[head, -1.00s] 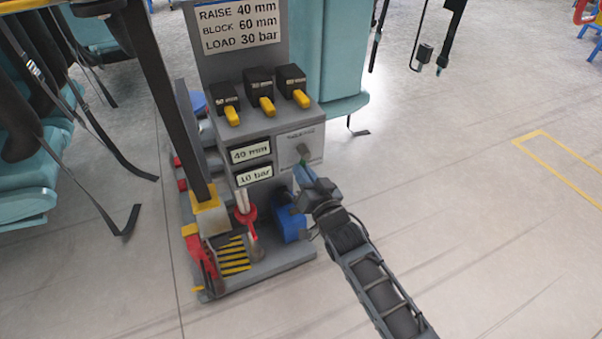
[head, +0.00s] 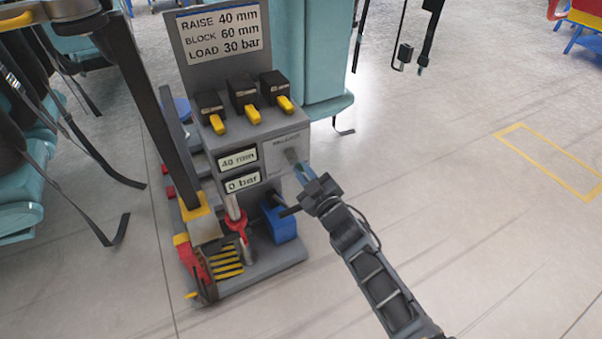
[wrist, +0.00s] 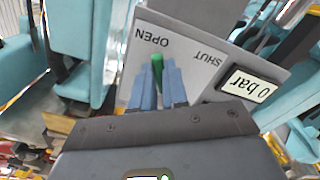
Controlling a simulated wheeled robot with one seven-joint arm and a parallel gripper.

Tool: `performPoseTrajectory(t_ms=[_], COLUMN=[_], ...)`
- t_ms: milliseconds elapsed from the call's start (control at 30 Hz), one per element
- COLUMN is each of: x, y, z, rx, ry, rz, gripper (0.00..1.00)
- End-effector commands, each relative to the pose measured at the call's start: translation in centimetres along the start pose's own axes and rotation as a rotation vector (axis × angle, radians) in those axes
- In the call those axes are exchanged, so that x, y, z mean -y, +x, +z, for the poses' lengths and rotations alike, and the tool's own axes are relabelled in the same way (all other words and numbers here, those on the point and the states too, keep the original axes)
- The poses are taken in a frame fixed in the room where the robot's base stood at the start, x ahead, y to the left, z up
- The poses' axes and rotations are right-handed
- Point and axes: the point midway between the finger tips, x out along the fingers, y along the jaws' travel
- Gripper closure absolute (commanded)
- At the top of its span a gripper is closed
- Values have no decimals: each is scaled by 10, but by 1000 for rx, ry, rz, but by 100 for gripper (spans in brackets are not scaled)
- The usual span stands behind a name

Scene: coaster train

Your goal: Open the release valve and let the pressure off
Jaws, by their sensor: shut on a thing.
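The release valve is a green lever (wrist: 157,64) on a grey plate (wrist: 130,62) marked OPEN and SHUT. In the wrist view the lever lies nearer the OPEN mark than SHUT. My gripper (wrist: 163,84) is shut on the lever, its blue-grey fingers on both sides of it. In the head view my gripper (head: 305,172) reaches the valve plate (head: 280,149) from the lower right and hides part of the lever. The pressure display (head: 242,182) reads 0 bar; it also shows in the wrist view (wrist: 249,85). The display above it (head: 238,159) reads 40 mm.
Three black switches with yellow levers (head: 244,93) sit above the displays. A sign (head: 217,32) reads raise 40, block 60, load 30. A blue box (head: 282,225) and a red-collared jack (head: 238,222) stand below.

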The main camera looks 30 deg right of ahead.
Motion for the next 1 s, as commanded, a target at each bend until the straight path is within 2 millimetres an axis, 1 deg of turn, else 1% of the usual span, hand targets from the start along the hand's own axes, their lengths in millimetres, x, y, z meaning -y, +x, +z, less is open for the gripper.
performPoseTrajectory(t_ms=[200, 400, 600, 1000], x=[-5, -8, -10, -10], y=[-1, -1, -1, -1], z=[0, 0, -1, -1], rx=[1, 1, 1, 1], ry=[-142, -224, -262, -269], rz=[-1, -1, -1, -1], gripper=[100, 100, 100, 100])
